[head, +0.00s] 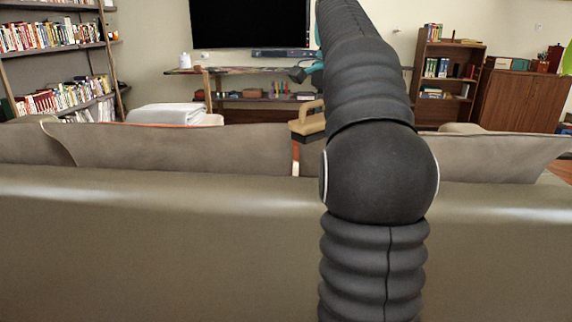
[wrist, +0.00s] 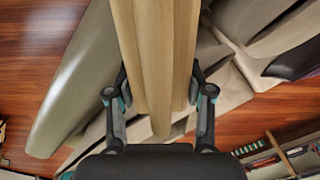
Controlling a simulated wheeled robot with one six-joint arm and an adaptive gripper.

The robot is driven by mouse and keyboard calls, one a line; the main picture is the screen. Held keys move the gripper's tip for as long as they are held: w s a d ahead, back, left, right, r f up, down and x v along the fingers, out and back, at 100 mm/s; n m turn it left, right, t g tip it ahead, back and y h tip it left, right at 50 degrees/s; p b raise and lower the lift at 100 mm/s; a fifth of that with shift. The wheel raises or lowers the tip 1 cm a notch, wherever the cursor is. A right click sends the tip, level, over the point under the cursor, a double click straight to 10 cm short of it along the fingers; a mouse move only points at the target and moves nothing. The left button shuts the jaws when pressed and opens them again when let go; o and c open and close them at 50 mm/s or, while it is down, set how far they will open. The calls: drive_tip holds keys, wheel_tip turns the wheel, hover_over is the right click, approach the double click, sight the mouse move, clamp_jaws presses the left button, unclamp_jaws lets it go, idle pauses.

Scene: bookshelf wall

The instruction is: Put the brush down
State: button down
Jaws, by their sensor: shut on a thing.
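The brush (head: 308,122) has a pale wooden body with a raised handle and a dark edge below. In the head view it shows just left of my arm, above the line of the sofa back. In the wrist view the brush (wrist: 155,50) fills the upper middle as long wooden strips. My gripper (wrist: 158,88) has one finger on each side of the brush and is shut on it. In the head view only teal bits of my gripper (head: 303,72) show; my arm hides the rest.
A sofa (head: 160,220) spans the foreground, its back towards me. Beyond it are a low table (head: 232,100) under a dark screen (head: 250,22), bookshelves (head: 60,60) at left, and a bookcase (head: 445,75) with a brown cabinet (head: 527,100) at right. Wooden floor (wrist: 45,35) shows below.

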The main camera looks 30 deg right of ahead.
hover_over(293, 177)
wheel_tip(293, 177, down, 5)
drive_tip(key=shift+w+f+b, duration=0.1)
drive_tip(key=shift+f+b, duration=0.05)
drive_tip(key=shift+b, duration=0.15)
drive_tip(key=shift+f+b, duration=0.35)
drive_tip(key=shift+f, duration=1.55)
drive_tip(key=shift+f, duration=0.6)
drive_tip(key=shift+c, duration=2.2)
unclamp_jaws()
wheel_tip(293, 177, up, 13)
drive_tip(key=p, duration=0.1)
drive_tip(key=shift+s+r, duration=0.1)
drive_tip(key=shift+s, duration=0.1)
